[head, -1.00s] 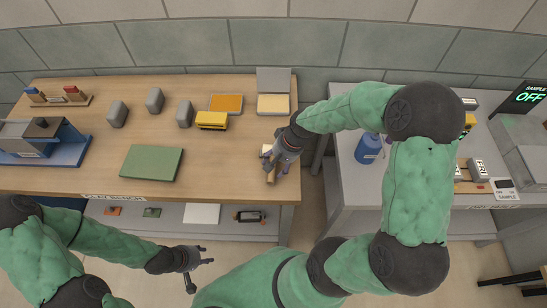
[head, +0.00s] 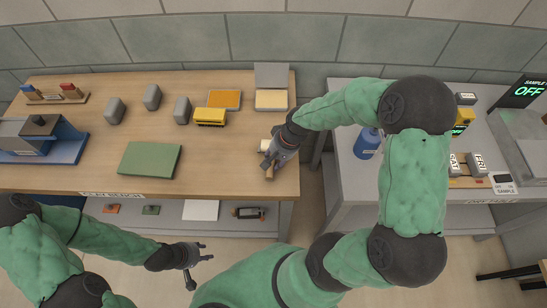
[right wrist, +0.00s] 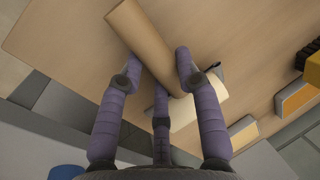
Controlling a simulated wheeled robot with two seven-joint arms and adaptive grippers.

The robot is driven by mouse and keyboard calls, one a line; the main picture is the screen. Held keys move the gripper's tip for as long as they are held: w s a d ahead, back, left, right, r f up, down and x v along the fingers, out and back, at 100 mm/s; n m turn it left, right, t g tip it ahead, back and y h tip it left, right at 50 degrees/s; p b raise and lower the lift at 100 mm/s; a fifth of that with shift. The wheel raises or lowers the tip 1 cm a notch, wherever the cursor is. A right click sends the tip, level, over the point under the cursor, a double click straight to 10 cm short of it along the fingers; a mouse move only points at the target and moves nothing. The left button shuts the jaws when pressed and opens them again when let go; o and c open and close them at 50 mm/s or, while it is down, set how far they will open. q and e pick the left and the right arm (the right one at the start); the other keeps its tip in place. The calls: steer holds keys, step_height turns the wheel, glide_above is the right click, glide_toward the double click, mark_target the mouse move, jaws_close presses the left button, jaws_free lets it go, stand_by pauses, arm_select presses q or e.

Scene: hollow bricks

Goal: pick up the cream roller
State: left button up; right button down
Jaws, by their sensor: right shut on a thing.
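My right gripper (head: 270,163) is at the right end of the wooden bench. In the right wrist view its fingers (right wrist: 156,75) are shut on a tan roller (right wrist: 140,35), which runs up and left between them. A cream roller (right wrist: 206,101) lies at the tan roller's lower end, partly hidden by the right finger. Its cream end (head: 264,145) shows just left of the gripper in the head view. Whether the two rollers touch is unclear. My left gripper (head: 203,252) is open and empty, low in front of the bench.
The wooden bench (head: 80,165) holds a green mat (head: 149,160), grey blocks (head: 152,97), a yellow brush (head: 210,117) and shallow trays at the back. A gap separates it from the grey table (head: 345,180), where a blue bottle (head: 367,143) stands near my right arm.

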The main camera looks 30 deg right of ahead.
steer(key=shift+w+r, duration=0.1)
steer(key=shift+r, duration=0.4)
step_height(320, 180, up, 2)
steer(key=shift+r+p, duration=0.25)
steer(key=shift+p, duration=0.25)
steer(key=s+a+r, duration=0.1)
steer(key=s+a+r+p, duration=0.1)
steer(key=r, duration=0.1)
steer(key=s+r, duration=0.1)
steer(key=r, duration=0.1)
steer(key=shift+s+a+r+p, duration=0.1)
steer(key=shift+s+a+p, duration=0.15)
steer(key=shift+a+p, duration=0.15)
steer(key=s+a+r+p, duration=0.2)
steer(key=s+a+r, duration=0.2)
steer(key=s+a, duration=0.2)
steer(key=shift+s, duration=0.75)
